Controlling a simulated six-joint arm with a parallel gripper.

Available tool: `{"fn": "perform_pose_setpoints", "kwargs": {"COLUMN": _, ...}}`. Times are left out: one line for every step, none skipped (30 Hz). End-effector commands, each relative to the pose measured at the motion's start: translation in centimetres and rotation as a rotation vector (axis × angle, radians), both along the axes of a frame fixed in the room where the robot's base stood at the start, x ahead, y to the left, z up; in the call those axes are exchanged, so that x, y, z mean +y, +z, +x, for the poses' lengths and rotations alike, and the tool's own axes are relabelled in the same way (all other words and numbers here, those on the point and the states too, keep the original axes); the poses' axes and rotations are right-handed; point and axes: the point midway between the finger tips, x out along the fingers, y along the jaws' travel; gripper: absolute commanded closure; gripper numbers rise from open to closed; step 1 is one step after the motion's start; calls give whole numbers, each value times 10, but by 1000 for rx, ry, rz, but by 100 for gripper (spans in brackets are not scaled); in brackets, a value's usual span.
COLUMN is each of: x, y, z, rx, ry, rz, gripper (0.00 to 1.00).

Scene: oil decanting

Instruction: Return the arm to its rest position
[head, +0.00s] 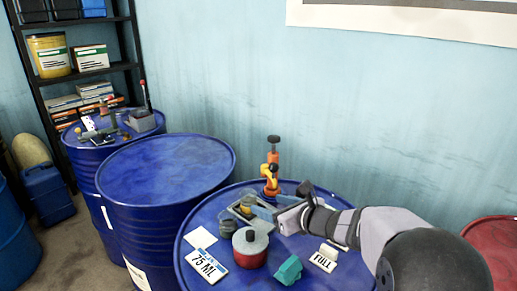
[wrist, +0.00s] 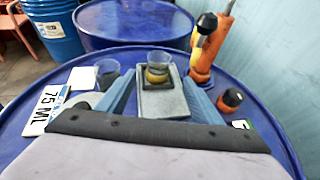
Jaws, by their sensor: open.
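My gripper (head: 262,208) is open above the front blue drum (head: 190,275), its blue fingers on either side of a grey tray (wrist: 165,103). A small glass with yellow oil (wrist: 158,67) stands on that tray, between the fingers in the wrist view. I cannot tell whether the fingers touch the tray. A second, dark-looking glass (head: 228,229) stands to the left; it also shows in the wrist view (wrist: 108,72). My arm comes in from the right in the head view.
On this drum are a "75 ML" card (head: 209,266), a white card (head: 200,237), a red pot (head: 250,248), a teal piece (head: 288,270), a "FULL" card (head: 325,257) and a tall orange pump-like object (head: 271,180). A bare blue drum (head: 165,167) stands behind left.

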Motion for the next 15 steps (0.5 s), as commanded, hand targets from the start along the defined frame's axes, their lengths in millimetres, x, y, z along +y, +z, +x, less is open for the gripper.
{"fn": "perform_pose_setpoints", "kwargs": {"x": -3, "y": 7, "z": 0, "rx": 17, "ry": -27, "rz": 20, "gripper": 40}}
{"fn": "perform_pose_setpoints", "kwargs": {"x": -5, "y": 10, "z": 1, "rx": 32, "ry": -51, "rz": 35, "gripper": 40}}
{"fn": "perform_pose_setpoints", "kwargs": {"x": -9, "y": 15, "z": 1, "rx": 57, "ry": -91, "rz": 65, "gripper": 40}}
{"fn": "perform_pose_setpoints", "kwargs": {"x": -13, "y": 19, "z": 1, "rx": 81, "ry": -129, "rz": 92, "gripper": 40}}
{"fn": "perform_pose_setpoints", "kwargs": {"x": -18, "y": 24, "z": 1, "rx": 108, "ry": -172, "rz": 124, "gripper": 40}}
{"fn": "perform_pose_setpoints", "kwargs": {"x": -25, "y": 30, "z": 0, "rx": 151, "ry": -241, "rz": 176, "gripper": 40}}
{"fn": "perform_pose_setpoints", "kwargs": {"x": -32, "y": 35, "z": -1, "rx": 186, "ry": -301, "rz": 222, "gripper": 40}}
{"fn": "perform_pose_setpoints", "kwargs": {"x": -38, "y": 40, "z": -3, "rx": 223, "ry": -365, "rz": 270, "gripper": 40}}
{"fn": "perform_pose_setpoints", "kwargs": {"x": -48, "y": 47, "z": -6, "rx": 275, "ry": -458, "rz": 342, "gripper": 40}}
{"fn": "perform_pose_setpoints", "kwargs": {"x": -55, "y": 51, "z": -10, "rx": 317, "ry": -533, "rz": 401, "gripper": 40}}
{"fn": "perform_pose_setpoints", "kwargs": {"x": -63, "y": 55, "z": -14, "rx": 358, "ry": -614, "rz": 464, "gripper": 40}}
{"fn": "perform_pose_setpoints", "kwargs": {"x": -73, "y": 60, "z": -22, "rx": 414, "ry": -722, "rz": 551, "gripper": 40}}
{"fn": "perform_pose_setpoints", "kwargs": {"x": -81, "y": 63, "z": -28, "rx": 453, "ry": -806, "rz": 617, "gripper": 40}}
{"fn": "perform_pose_setpoints", "kwargs": {"x": -87, "y": 66, "z": -35, "rx": 491, "ry": -890, "rz": 686, "gripper": 40}}
{"fn": "perform_pose_setpoints", "kwargs": {"x": -96, "y": 69, "z": -46, "rx": 539, "ry": -1003, "rz": 775, "gripper": 40}}
